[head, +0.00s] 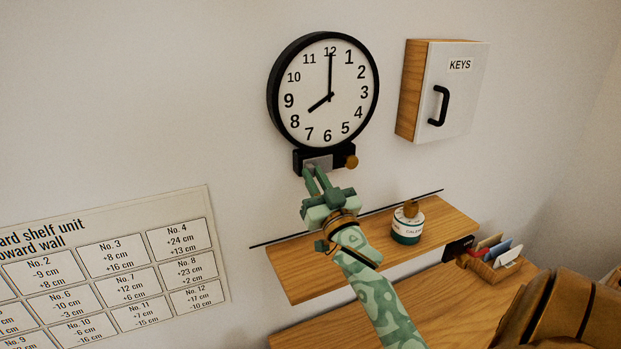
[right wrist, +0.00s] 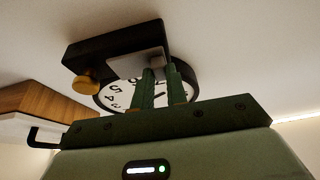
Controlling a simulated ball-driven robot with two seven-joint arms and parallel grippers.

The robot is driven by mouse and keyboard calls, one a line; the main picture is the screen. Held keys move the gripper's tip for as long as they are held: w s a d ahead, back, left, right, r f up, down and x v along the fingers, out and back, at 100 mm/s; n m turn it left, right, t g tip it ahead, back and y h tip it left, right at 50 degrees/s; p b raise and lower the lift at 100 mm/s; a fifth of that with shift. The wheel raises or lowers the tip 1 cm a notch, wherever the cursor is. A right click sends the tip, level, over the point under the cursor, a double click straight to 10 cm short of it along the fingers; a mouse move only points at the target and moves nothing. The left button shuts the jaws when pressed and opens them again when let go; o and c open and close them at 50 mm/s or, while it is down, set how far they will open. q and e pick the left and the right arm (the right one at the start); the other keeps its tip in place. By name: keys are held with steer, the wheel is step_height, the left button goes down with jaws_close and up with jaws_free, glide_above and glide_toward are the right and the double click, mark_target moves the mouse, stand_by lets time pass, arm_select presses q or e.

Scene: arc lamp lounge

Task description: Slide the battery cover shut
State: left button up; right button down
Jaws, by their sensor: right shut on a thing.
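The wall clock (head: 324,88) hangs on the wall with a black battery box (head: 342,153) below its rim. A grey plate, seemingly the battery cover (head: 318,163), lies on the left part of the box's face; dark box shows right of it. A brass knob (head: 351,162) sits at the box's right end. My right gripper (head: 313,174) is shut at the cover's lower edge. In the right wrist view, its fingertips (right wrist: 161,72) meet the cover (right wrist: 135,64), hiding whatever they grip; the knob (right wrist: 86,82) is clear of them. My left gripper is out of view.
A key cabinet (head: 457,95) with a black handle hangs right of the clock. A wooden shelf (head: 310,273) below holds a round white-and-green container (head: 408,226). A card holder (head: 490,271) stands lower right. A printed chart (head: 110,270) is on the left wall.

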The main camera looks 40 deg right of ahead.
steer(key=c, duration=1.4)
jaws_free()
steer(key=shift+d, duration=0.15)
steer(key=shift+s, duration=0.15)
steer(key=b+v, duration=0.4)
steer(key=v, duration=1.2)
steer(key=shift+d, duration=0.2)
steer(key=shift+s+f, duration=0.15)
steer(key=shift+s, duration=0.05)
